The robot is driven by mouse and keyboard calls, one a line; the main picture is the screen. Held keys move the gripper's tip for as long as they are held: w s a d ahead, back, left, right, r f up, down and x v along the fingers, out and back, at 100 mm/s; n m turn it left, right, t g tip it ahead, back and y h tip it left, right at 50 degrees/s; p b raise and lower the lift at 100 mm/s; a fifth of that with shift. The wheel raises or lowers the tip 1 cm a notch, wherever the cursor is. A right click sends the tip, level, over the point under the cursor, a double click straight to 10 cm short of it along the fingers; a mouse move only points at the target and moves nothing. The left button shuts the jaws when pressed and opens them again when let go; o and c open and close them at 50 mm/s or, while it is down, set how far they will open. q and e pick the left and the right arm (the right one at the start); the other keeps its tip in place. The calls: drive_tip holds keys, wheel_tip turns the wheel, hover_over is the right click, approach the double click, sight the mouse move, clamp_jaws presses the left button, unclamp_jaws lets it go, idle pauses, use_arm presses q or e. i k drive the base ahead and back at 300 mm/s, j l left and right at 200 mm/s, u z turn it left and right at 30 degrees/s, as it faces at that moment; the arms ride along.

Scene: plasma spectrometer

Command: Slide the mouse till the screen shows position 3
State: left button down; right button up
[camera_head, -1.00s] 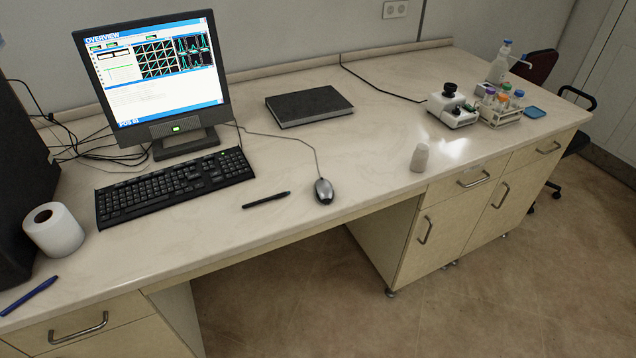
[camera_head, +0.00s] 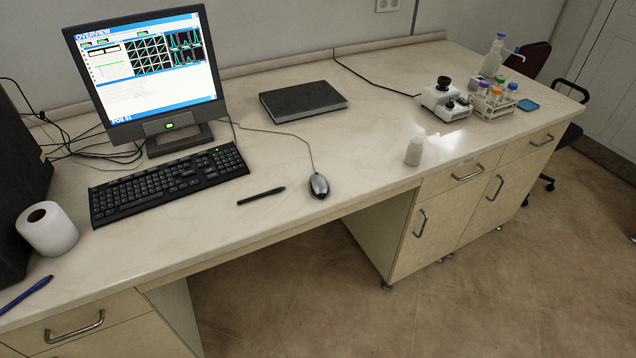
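The grey and black computer mouse (camera_head: 318,186) lies on the bench near its front edge, to the right of the keyboard. Its cable runs back toward the monitor. The monitor screen (camera_head: 148,68) stands at the back left and shows a blue-headed "OVERVIEW" page with a grid of plots and green traces. A short label at the screen's bottom left seems to read "POS" with a number too small to read surely. Neither of my grippers shows in the head view, and nothing touches the mouse.
A black keyboard (camera_head: 169,183) lies left of the mouse, with a black pen (camera_head: 261,196) between them. A dark book (camera_head: 302,101) lies behind. A small white bottle (camera_head: 414,151) stands to the right. A paper roll (camera_head: 47,229) stands at left. Bench around the mouse is mostly clear.

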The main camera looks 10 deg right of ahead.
sight(319, 186)
drive_tip(key=u, duration=0.3)
drive_tip(key=l+u, duration=0.25)
drive_tip(key=u, duration=0.15)
drive_tip(key=l+u, duration=0.55)
drive_tip(key=u, duration=0.2)
drive_tip(key=l+u, duration=0.25)
drive_tip(key=u, duration=0.15)
drive_tip(key=k+l, duration=0.15)
drive_tip(key=l, duration=0.2)
drive_tip(key=k+l+u, duration=0.15)
drive_tip(key=l, duration=0.25)
drive_tip(key=k+l, duration=0.15)
drive_tip(key=l, duration=0.2)
drive_tip(key=k+l+u, duration=0.15)
drive_tip(key=k+l, duration=0.05)
drive_tip(key=l, duration=0.1)
